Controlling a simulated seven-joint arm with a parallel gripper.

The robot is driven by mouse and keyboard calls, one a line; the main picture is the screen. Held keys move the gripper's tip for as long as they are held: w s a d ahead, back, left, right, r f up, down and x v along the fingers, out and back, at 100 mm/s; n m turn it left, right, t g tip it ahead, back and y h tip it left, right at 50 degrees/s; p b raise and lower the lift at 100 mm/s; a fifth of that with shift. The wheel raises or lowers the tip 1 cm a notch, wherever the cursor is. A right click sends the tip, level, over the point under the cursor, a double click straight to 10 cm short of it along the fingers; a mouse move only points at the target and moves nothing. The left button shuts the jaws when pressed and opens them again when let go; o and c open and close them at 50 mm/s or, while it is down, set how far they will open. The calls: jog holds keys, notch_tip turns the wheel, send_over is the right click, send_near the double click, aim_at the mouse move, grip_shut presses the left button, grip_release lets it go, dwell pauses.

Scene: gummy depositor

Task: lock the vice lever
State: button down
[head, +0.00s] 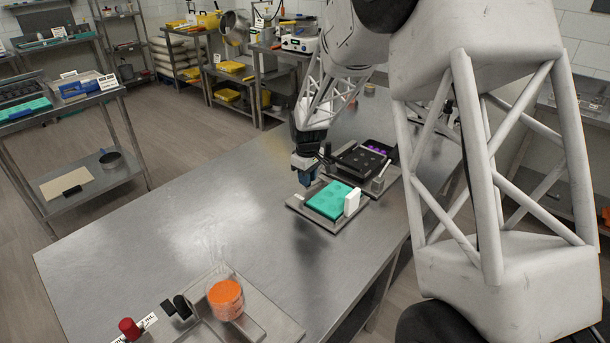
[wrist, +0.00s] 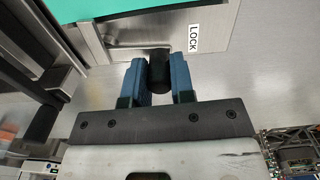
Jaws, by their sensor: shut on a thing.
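In the wrist view my gripper (wrist: 158,80) has its two blue fingers around the black knob of the vice lever (wrist: 158,68), shut on it. In the head view my gripper (head: 305,178) is at the left edge of the vice, which carries a teal mould (head: 328,199) and a white block jaw (head: 352,202). The lever is hidden behind my gripper there.
Behind the vice stands a black tray fixture (head: 362,160) with purple pieces. The middle of the steel table (head: 170,235) is clear.

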jog(key=shift+s+d+n, duration=0.2)
jog(key=shift+s+n, duration=0.1)
jog(key=shift+n, duration=0.4)
jog(key=c, duration=1)
grip_release()
jog(key=shift+o, duration=0.2)
jog(key=shift+r, duration=0.2)
jog(key=shift+r, duration=3.75)
